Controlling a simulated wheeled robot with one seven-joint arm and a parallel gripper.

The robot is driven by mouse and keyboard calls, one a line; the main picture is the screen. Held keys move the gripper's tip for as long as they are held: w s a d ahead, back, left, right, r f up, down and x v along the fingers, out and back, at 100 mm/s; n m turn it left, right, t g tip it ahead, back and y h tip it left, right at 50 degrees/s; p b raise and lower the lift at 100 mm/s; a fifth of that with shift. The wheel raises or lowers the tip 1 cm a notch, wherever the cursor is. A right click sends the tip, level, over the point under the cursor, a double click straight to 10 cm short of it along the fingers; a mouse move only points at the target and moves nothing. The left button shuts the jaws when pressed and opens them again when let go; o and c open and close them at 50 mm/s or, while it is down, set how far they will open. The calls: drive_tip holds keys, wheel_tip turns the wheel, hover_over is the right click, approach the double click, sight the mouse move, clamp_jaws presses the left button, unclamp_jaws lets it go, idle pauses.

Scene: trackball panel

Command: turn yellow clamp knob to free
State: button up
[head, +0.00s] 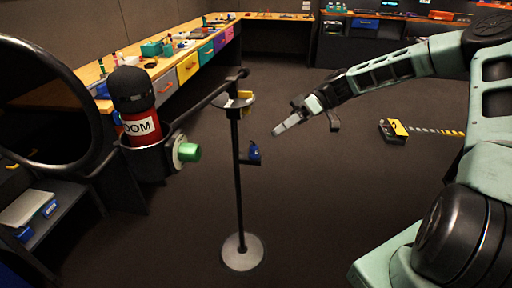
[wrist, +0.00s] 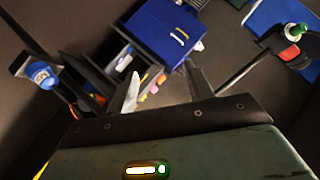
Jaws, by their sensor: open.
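A yellow piece (head: 245,96), which looks like the clamp knob, sits beside a pale disc near the top of a thin black stand (head: 239,190). It is small, and its setting cannot be read. A blue knob-like part (head: 254,151) is lower on the same stand; a blue part with a white label also shows at the left in the wrist view (wrist: 42,74). My gripper (head: 303,127) is open and empty, to the right of the stand and apart from it. Its two fingers stand apart in the wrist view (wrist: 160,83). I cannot make out the yellow knob for certain there.
A large black ring (head: 97,110) is at far left. A workbench (head: 160,66) with coloured drawers lies behind. Floor right of the stand is mostly clear.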

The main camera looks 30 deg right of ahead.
drive_tip(key=s+a+r+g+h+p, duration=0.2)
drive_tip(key=s+a+h+p, duration=0.1)
drive_tip(key=s+a, duration=0.3)
drive_tip(key=s+a+r+g+h+p, duration=0.2)
drive_tip(key=s+a, duration=0.4)
drive_tip(key=a, duration=0.3)
drive_tip(key=shift+s+r+h+p, duration=0.15)
drive_tip(key=shift+r+h+p, duration=0.35)
drive_tip(key=shift+h, duration=0.6)
drive_tip(key=shift+a+f, duration=0.1)
